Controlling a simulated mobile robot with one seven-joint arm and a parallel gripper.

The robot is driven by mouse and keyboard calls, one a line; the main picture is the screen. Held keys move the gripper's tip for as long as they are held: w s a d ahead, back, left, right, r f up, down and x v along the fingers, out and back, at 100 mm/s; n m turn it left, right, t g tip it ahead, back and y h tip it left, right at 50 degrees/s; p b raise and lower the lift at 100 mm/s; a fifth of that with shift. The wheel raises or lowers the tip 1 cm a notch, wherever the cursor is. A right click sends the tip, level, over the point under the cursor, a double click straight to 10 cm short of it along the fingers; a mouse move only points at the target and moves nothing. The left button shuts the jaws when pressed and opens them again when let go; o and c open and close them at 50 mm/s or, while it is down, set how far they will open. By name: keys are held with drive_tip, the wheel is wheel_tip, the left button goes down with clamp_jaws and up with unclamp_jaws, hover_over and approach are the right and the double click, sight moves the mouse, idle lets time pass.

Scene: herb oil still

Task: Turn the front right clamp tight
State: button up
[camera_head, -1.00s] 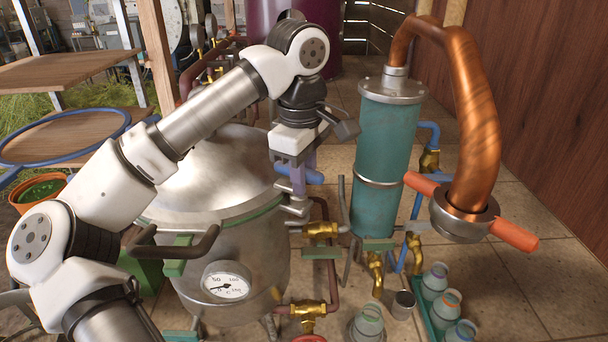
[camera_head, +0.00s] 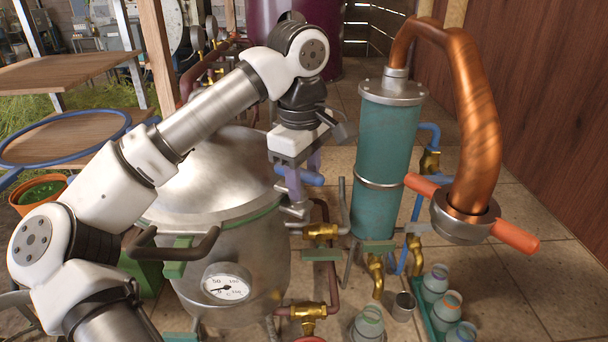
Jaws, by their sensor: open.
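The steel still pot (camera_head: 215,265) with its domed lid (camera_head: 205,185) stands left of centre. At the right of its rim is a metal clamp (camera_head: 296,211), partly hidden. A blue bar (camera_head: 312,179) shows just above the clamp; I cannot tell whether it is the clamp's handle. My gripper (camera_head: 303,182) points down over this spot, with its purple-tinted fingers beside the blue bar. The jaws are open. The far side of the bar and any contact with the fingers are hidden.
A teal condenser column (camera_head: 385,140) stands right of the gripper, with a copper pipe (camera_head: 478,120) curving down beyond it. Brass valves (camera_head: 320,232) and pipes lie below the clamp. A dark handle (camera_head: 170,246) and dial (camera_head: 227,283) are on the pot's front.

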wheel_tip(320, 180, up, 14)
drive_tip(key=shift+s+a, duration=0.25)
drive_tip(key=shift+s, duration=0.15)
drive_tip(key=shift+f, duration=0.1)
idle(0.3)
